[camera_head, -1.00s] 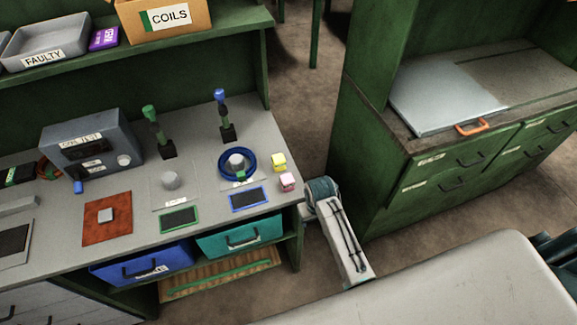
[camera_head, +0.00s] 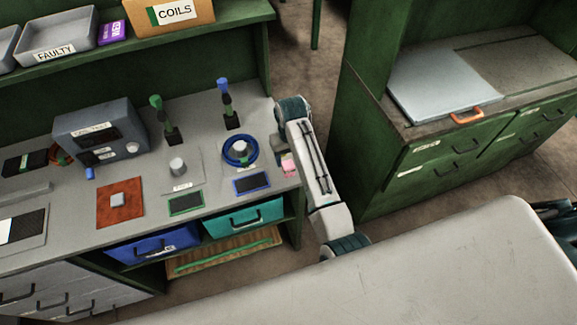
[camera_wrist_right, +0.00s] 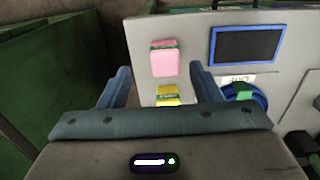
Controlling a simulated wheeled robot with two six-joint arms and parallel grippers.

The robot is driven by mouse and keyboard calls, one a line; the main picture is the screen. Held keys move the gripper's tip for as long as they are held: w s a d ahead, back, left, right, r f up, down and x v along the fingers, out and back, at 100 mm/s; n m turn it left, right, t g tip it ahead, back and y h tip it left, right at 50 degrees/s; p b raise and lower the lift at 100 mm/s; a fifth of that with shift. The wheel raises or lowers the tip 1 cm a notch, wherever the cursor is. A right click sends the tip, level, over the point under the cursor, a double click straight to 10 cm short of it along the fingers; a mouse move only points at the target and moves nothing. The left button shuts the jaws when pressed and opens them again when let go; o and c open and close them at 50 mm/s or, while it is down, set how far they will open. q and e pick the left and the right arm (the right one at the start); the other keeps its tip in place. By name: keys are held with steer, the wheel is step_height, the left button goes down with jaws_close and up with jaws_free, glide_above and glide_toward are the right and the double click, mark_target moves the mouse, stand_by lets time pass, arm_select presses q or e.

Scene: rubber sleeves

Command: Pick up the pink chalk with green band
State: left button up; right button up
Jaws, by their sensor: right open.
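The pink chalk (camera_wrist_right: 164,62) is a small block with a green band at one end, lying on the grey bench in the wrist view. In the head view it shows as a pink patch (camera_head: 289,168) at the bench's right end, partly covered by my right arm. My right gripper (camera_wrist_right: 162,84) is open and empty, its two fingers apart on either side of the chalk's line in the wrist view. I cannot tell its height above the bench. A yellow chalk (camera_wrist_right: 168,96) with a green band lies beside the pink one. My left gripper is not in view.
A blue-framed dark panel (camera_wrist_right: 245,44) and a blue ring (camera_head: 240,151) around a grey post are close by. Two dark stands with green and blue tops (camera_head: 229,105) rise behind. A green cabinet (camera_head: 400,150) stands to the right across a floor gap.

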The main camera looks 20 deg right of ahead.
mark_target(288, 164)
steer(key=shift+f, duration=0.35)
steer(key=shift+w+a+f+p, duration=0.1)
steer(key=shift+a+f+p, duration=0.1)
steer(key=shift+f+p, duration=0.4)
step_height(288, 164, down, 3)
steer(key=shift+w+a+f+p, duration=0.1)
steer(key=shift+a+p, duration=0.05)
steer(key=shift+p, duration=0.5)
steer(key=shift+f, duration=0.5)
steer(key=c, duration=1.1)
steer(key=shift+w, duration=0.1)
